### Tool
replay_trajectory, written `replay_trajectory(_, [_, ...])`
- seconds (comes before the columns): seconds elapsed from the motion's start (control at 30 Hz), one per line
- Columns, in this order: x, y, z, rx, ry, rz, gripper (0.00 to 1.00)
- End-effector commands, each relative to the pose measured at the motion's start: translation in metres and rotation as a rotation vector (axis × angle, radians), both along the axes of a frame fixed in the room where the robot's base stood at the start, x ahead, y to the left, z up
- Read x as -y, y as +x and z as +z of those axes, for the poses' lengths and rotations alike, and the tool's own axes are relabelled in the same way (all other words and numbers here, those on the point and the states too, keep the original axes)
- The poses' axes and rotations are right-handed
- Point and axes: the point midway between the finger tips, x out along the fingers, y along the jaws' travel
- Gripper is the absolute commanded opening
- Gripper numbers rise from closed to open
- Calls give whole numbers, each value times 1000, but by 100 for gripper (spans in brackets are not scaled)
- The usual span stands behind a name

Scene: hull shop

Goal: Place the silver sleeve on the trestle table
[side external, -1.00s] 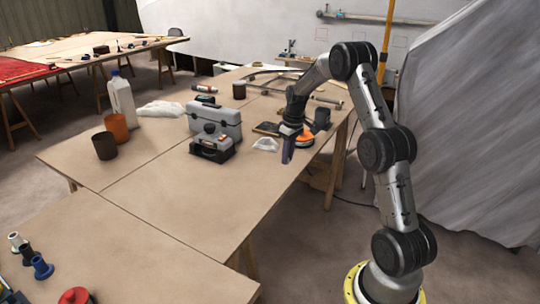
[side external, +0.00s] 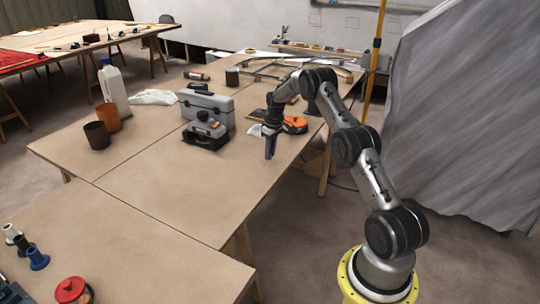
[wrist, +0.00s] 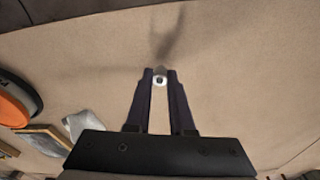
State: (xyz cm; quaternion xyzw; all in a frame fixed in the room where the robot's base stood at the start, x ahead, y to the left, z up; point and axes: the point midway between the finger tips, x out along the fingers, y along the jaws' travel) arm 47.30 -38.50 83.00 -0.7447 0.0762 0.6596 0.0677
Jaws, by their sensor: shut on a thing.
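In the side view my gripper (side external: 270,156) points down over the right part of the trestle table (side external: 190,190); the sleeve cannot be made out there. The wooden table top (wrist: 240,65) fills most of the wrist view, with a shadow just beyond the fingertips. I cannot tell whether the sleeve touches the table.
An orange-and-black round tool (side external: 295,124) and a crumpled white cloth (side external: 255,131) lie behind my gripper. A grey case (side external: 207,108) and a black-and-grey box (side external: 205,133) stand to its left. Cups (side external: 97,135) and a white jug (side external: 114,88) are farther left.

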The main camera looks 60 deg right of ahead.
Motion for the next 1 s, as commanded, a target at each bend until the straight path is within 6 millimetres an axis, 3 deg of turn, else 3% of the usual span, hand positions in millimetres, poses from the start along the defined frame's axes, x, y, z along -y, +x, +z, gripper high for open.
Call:
replay_trajectory(0.1, [0,0,-12,0,0,0,0])
replay_trajectory(0.47, [0,0,-15,0,0,0,0])
replay_trajectory(0.5, [0,0,-15,1,0,0,26])
replay_trajectory(0.63, [0,0,-15,1,0,0,50])
replay_trajectory(1.0, [0,0,-11,2,-1,0,51])
